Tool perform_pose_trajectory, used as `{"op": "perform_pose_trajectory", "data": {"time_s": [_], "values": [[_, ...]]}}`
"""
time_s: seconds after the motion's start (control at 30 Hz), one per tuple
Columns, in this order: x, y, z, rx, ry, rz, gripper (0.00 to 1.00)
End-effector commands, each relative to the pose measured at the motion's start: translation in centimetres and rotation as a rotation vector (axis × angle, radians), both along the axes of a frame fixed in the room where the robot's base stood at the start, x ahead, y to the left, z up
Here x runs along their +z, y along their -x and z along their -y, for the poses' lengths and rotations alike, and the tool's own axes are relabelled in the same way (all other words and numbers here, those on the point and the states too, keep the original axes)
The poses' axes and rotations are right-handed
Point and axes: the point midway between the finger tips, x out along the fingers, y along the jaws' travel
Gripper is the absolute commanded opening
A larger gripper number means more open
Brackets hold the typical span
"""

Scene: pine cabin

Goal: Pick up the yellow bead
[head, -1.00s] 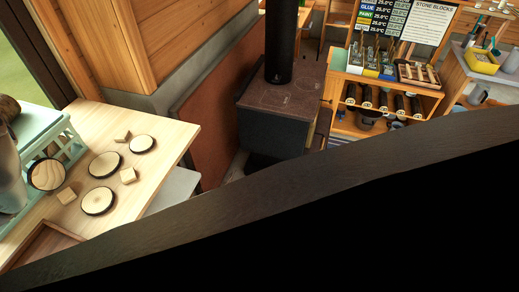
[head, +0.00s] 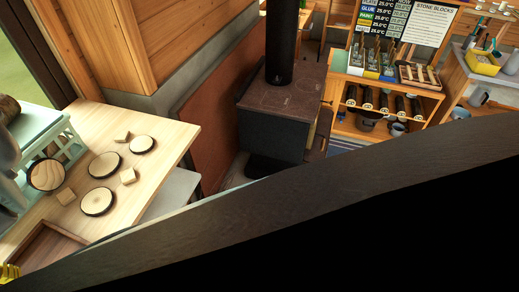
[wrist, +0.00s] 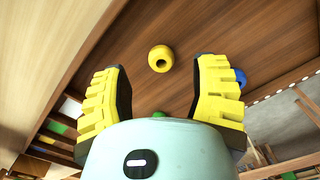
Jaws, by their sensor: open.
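The yellow bead (wrist: 160,58) shows in the wrist view on a brown wooden surface (wrist: 130,30), with a dark hole in its side. My gripper (wrist: 158,85) has yellow ridged fingers spread wide apart. The bead is beyond the fingertips, between their lines and not touched. In the head view only a bit of yellow finger (head: 10,272) shows at the lower left edge. The bead does not show in the head view.
A blue piece (wrist: 240,77) lies beside the right finger, and a green piece (wrist: 158,114) is partly hidden behind my gripper. In the head view, wood slices (head: 98,201) and small blocks lie on a pale table (head: 160,140). A dark stove (head: 275,115) stands beyond.

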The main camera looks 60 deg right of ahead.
Motion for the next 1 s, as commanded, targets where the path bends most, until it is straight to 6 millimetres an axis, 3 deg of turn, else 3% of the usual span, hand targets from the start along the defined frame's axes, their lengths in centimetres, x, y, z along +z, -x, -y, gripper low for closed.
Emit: {"op": "perform_pose_trajectory", "data": {"time_s": [0.43, 0.8, 0.83, 1.0], "values": [[-2.8, 0.0, 0.0, 0.002, -0.005, 0.004, 0.60], [-3.1, 0.0, 0.1, 0.001, -0.001, 0.003, 0.60], [-3.1, 0.0, 0.1, 0.001, -0.001, 0.003, 0.65], [-3.1, 0.0, 0.1, 0.001, -0.001, 0.003, 0.47]]}}
